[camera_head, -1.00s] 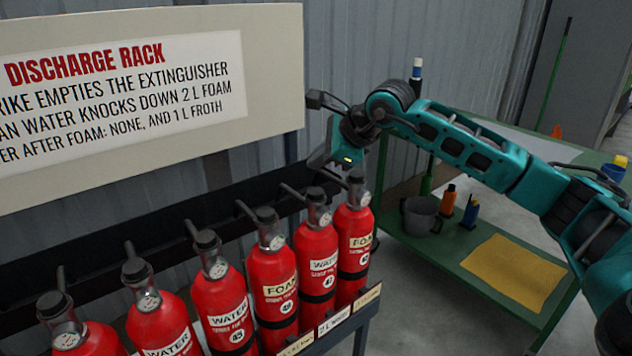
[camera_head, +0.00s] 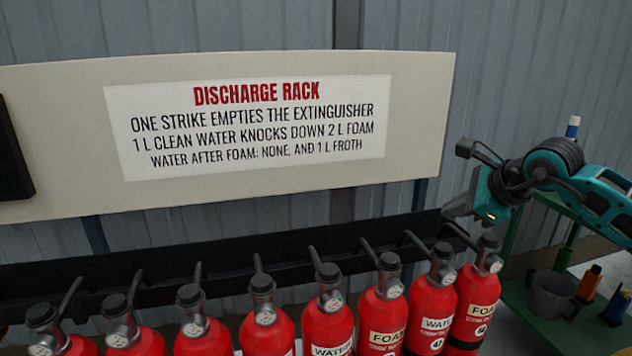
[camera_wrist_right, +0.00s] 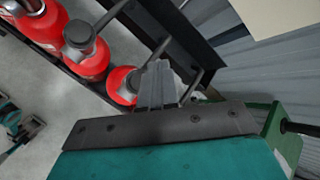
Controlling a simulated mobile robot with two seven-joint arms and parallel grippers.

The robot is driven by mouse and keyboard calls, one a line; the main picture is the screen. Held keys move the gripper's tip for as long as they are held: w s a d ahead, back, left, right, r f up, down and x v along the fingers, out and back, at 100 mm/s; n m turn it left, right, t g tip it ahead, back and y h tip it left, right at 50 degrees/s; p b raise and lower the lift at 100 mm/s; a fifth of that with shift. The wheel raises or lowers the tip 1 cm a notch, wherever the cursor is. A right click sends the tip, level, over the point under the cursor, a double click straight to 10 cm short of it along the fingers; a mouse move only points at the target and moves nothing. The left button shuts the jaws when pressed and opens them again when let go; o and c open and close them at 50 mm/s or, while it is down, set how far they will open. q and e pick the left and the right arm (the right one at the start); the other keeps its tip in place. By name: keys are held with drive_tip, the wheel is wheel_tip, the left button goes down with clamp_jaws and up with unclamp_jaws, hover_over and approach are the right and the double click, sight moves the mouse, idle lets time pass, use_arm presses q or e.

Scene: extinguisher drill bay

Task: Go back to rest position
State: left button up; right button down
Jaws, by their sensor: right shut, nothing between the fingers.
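My right gripper (camera_head: 462,212) is at the right of the head view, above and behind the rightmost red extinguisher (camera_head: 476,302), marked FOAM. In the right wrist view the fingers of my right gripper (camera_wrist_right: 158,82) are together with nothing between them. They overlap the end extinguisher (camera_wrist_right: 122,84) and its black lever in that picture; whether they touch cannot be told. My teal right arm reaches in from the right edge. My left gripper is in neither view.
A row of several red extinguishers (camera_head: 327,322) stands along the black rack rail (camera_head: 225,273). A DISCHARGE RACK sign board (camera_head: 420,125) is behind them.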

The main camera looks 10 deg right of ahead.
drive_tip(key=s+a+f+m+t+y, duration=0.1)
drive_tip(key=s+a+f+m+y, duration=0.15)
drive_tip(key=a+m+y, duration=0.4)
drive_tip(key=s+a+f+m+t+y, duration=0.1)
drive_tip(key=s+a+f+m+y, duration=0.15)
drive_tip(key=a, duration=0.65)
drive_tip(key=s+a+f+m+t+y, duration=0.1)
drive_tip(key=s+a+m+y, duration=0.2)
drive_tip(key=a+m, duration=0.4)
drive_tip(key=s+d+f+m+h, duration=0.1)
drive_tip(key=s+f+m+h, duration=0.55)
drive_tip(key=f+m, duration=0.6)
drive_tip(key=s+d+f+m+h, duration=0.2)
drive_tip(key=s+f+m+h, duration=0.45)
drive_tip(key=m, duration=0.95)
use_arm(q)
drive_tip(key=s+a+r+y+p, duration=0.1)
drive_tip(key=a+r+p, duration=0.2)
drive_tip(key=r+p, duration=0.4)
drive_tip(key=p, duration=0.5)
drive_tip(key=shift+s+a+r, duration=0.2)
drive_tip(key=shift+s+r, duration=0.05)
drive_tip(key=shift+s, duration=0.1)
use_arm(e)
drive_tip(key=shift+m+g, duration=0.5)
drive_tip(key=shift+m, duration=0.05)
drive_tip(key=s+r, duration=0.1)
drive_tip(key=s+d+r, duration=0.2)
drive_tip(key=r, duration=0.1)
drive_tip(key=shift+s, duration=0.3)
